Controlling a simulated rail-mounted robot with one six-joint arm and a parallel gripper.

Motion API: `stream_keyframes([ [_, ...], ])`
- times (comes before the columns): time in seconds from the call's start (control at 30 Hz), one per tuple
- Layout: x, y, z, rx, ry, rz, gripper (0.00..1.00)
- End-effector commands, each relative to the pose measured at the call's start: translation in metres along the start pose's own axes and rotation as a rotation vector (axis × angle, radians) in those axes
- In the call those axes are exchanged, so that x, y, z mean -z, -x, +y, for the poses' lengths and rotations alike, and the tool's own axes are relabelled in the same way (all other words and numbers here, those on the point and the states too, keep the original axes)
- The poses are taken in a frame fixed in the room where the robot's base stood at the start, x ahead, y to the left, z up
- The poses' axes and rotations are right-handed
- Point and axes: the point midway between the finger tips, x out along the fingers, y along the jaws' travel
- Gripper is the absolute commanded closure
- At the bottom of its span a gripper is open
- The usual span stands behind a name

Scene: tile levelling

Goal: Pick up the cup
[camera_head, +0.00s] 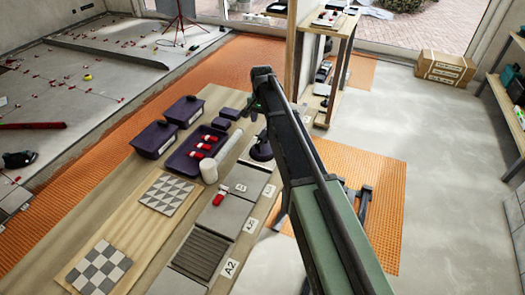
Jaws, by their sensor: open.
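A dark round object (261,152), which looks like a suction cup, sits on the wooden bench near its right edge, just left of my arm. It is small, and its handle is hard to make out against my arm. My gripper (256,108) is at the far end of my arm, above and slightly beyond the dark cup in the picture. It is open, apart from the cup, and I see nothing held in it. Its fingertips are small and dark, so their detail is unclear.
A purple tray (184,160) with red-and-white pieces and a white cylinder (208,171) lie left of the cup. Purple bins (154,140) stand further left. Grey tiles (219,217) and patterned tiles (166,194) lie nearer. A wooden post (296,45) rises beyond my gripper.

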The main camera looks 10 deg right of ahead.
Motion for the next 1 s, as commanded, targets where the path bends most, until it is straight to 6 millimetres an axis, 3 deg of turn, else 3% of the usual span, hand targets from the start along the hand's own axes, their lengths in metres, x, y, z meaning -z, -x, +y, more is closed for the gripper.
stream_keyframes([
  [0.03, 0.000, -0.020, 0.000, 0.000, 0.000, 0.000, 0.47],
  [0.13, 0.000, -0.042, 0.000, 0.000, 0.001, 0.000, 0.47],
  [0.2, -0.001, -0.050, 0.001, 0.000, 0.002, 0.000, 0.47],
  [0.37, -0.001, -0.049, 0.001, 0.000, 0.002, 0.000, 0.47],
  [0.63, -0.003, -0.098, 0.003, 0.000, 0.002, 0.000, 0.47],
  [0.9, -0.003, -0.098, 0.003, 0.000, 0.003, 0.000, 0.47],
  [1.0, -0.003, -0.098, 0.003, 0.000, 0.003, 0.000, 0.61],
])
